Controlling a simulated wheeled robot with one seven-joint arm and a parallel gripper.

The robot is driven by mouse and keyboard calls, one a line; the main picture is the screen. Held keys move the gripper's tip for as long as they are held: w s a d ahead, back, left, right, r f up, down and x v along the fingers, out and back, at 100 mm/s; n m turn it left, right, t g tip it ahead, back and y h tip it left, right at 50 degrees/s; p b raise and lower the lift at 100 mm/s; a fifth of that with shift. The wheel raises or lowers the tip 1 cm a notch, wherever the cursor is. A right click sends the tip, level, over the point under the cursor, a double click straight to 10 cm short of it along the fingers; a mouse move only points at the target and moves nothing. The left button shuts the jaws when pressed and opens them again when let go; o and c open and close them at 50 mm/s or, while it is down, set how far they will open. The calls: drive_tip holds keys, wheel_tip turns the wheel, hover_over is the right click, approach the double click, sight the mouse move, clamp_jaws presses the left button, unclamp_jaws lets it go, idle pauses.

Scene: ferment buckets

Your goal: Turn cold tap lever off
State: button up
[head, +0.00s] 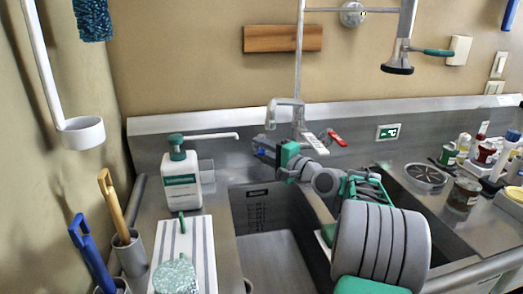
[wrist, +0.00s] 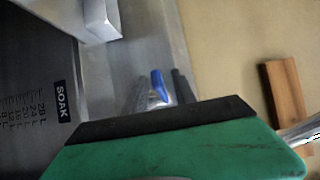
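The tap with its chrome spout (head: 287,104) stands at the back of the sink. Its cold lever has a blue end (wrist: 160,87) in the wrist view; in the head view it is mostly hidden by my gripper. The red hot lever (head: 337,139) sticks out to the right. My gripper (head: 263,149) is at the cold lever's side, left of the tap. In the wrist view its two narrow fingers show apart beyond the green body, with the blue end seen between them. I cannot tell whether they touch the lever.
A sink basin marked SOAK (wrist: 61,101) lies below my gripper. A wooden strip (head: 283,39) is on the wall. Jars and cans (head: 463,195) stand on the right counter.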

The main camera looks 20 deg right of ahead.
drive_tip(key=v, duration=0.7)
drive_tip(key=shift+s, duration=0.4)
drive_tip(key=shift+d, duration=0.1)
